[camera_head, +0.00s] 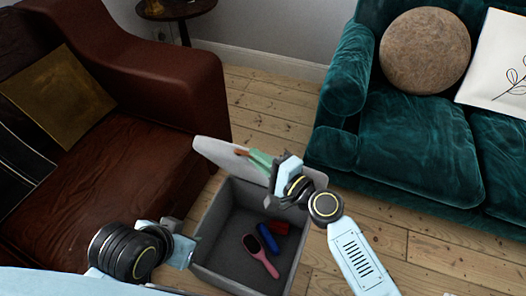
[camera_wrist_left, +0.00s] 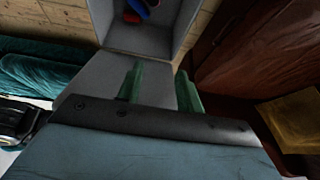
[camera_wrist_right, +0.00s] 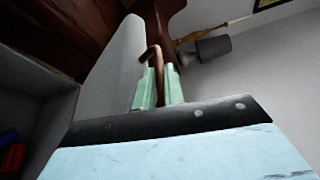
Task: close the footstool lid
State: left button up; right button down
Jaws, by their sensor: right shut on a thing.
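The grey footstool (camera_head: 213,228) stands on the floor, its box open at the top. Its pale grey lid (camera_head: 213,150) is raised and tilted at the far side; the lid also shows in the right wrist view (camera_wrist_right: 115,75). My right gripper (camera_head: 260,160) is at the lid's edge, its green fingers shut on a small brown leather tab (camera_wrist_right: 152,53). My left gripper (camera_wrist_left: 160,85) is open and empty near the footstool's near left side; its fingers are hard to make out in the head view.
A pink brush (camera_head: 260,256), a blue item (camera_head: 268,238) and a red item (camera_head: 279,227) lie inside the box. A brown leather armchair (camera_head: 130,160) is close on the left. A green velvet sofa (camera_head: 420,150) is on the right. Floorboards (camera_head: 265,105) are clear behind.

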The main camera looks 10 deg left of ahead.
pick_arm(q)
jog(key=shift+w+d+r+t, duration=0.2)
jog(key=shift+w+t, duration=0.1)
jog(key=shift+w, duration=0.15)
jog(key=shift+w+d+r+t, duration=0.15)
jog(key=shift+w+t, duration=0.15)
jog(key=shift+w, duration=0.15)
jog(key=shift+c, duration=0.3)
